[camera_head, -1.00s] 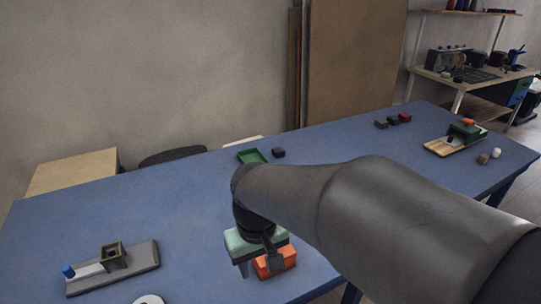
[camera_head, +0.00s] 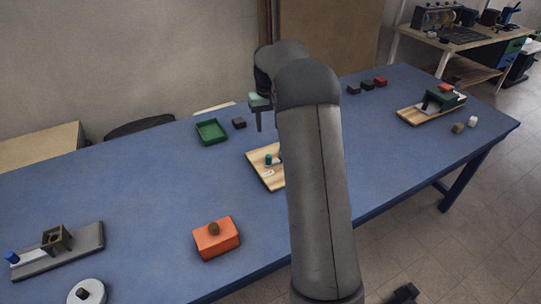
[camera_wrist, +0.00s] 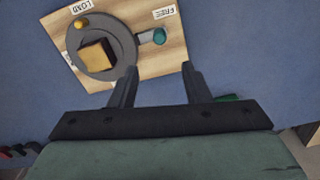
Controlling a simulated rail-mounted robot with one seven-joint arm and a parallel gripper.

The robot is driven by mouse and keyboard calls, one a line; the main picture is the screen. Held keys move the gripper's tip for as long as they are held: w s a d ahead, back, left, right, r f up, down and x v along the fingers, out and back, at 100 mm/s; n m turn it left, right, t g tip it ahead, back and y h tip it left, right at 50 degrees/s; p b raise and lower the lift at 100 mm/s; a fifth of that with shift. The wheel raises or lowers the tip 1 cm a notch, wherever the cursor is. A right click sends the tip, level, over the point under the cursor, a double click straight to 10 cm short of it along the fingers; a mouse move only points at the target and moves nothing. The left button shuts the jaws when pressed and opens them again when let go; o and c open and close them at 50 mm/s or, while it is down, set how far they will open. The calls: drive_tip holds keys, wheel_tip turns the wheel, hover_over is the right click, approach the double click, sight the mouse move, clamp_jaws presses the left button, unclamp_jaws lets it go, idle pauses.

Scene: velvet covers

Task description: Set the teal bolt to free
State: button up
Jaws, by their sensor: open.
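The teal bolt (camera_wrist: 158,36) is a round knob on a short grey stem beside a grey disc (camera_wrist: 73,40) on a light wooden board (camera_wrist: 178,47). It sits close to a label reading FREE (camera_wrist: 163,12). A label reading LOAD (camera_wrist: 80,8) is on the far side. In the head view the teal bolt (camera_head: 268,159) shows on the board (camera_head: 262,180), partly hidden by my arm. My gripper (camera_wrist: 158,68) is open and empty, its fingertips apart from the bolt and near the board's edge in the picture. In the head view my gripper (camera_head: 259,122) hangs above the table behind the board.
A yellow-topped block (camera_wrist: 97,55) stands on the disc. An orange box (camera_head: 216,240), green tray (camera_head: 211,132) and dark block (camera_head: 239,123) lie nearby. A grey fixture (camera_head: 75,252) is at left, another wooden fixture (camera_head: 420,112) at right. Blue tabletop (camera_head: 140,200) is clear between.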

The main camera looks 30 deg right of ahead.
sight(269, 156)
wheel_tip(269, 156, down, 15)
drive_tip(key=shift+r+p, duration=0.15)
drive_tip(key=shift+p, duration=0.45)
